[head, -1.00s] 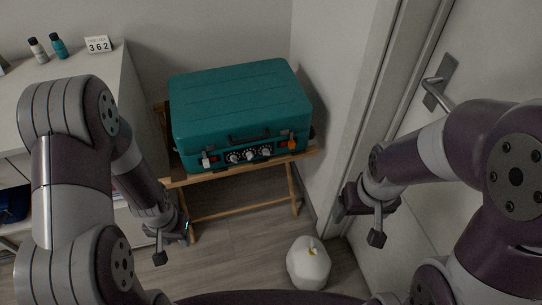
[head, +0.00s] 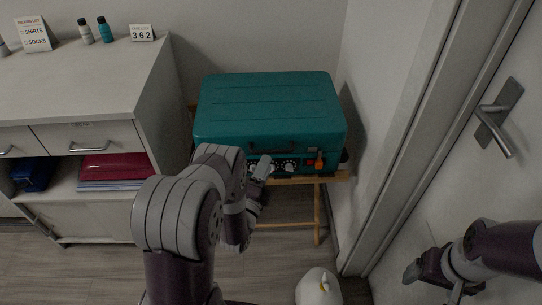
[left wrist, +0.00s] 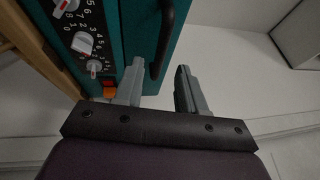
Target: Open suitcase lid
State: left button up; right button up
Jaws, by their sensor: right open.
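The teal suitcase (head: 270,105) lies flat with its lid shut on a wooden stand. Its front carries a dark handle (head: 272,149), number dials (head: 288,166) and an orange latch (head: 319,161). My left gripper (head: 262,170) is at the suitcase front, below the handle, and my arm hides the front's left part. In the left wrist view, its fingers (left wrist: 160,88) are apart, with the handle (left wrist: 163,40) just beyond the gap and the orange latch (left wrist: 109,91) beside one finger. My right gripper (head: 435,283) is open and empty at the lower right, away from the suitcase.
The wooden stand (head: 317,215) holds the suitcase close to the wall. A white cabinet (head: 155,95) with bottles and a number block stands at left. A door with a metal handle (head: 497,115) is at right. A white rounded object (head: 318,287) sits on the floor.

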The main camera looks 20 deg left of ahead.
pick_arm(q)
jog(key=w, duration=0.4)
jog(key=shift+w+a+r, duration=0.2)
jog(key=shift+r, duration=0.15)
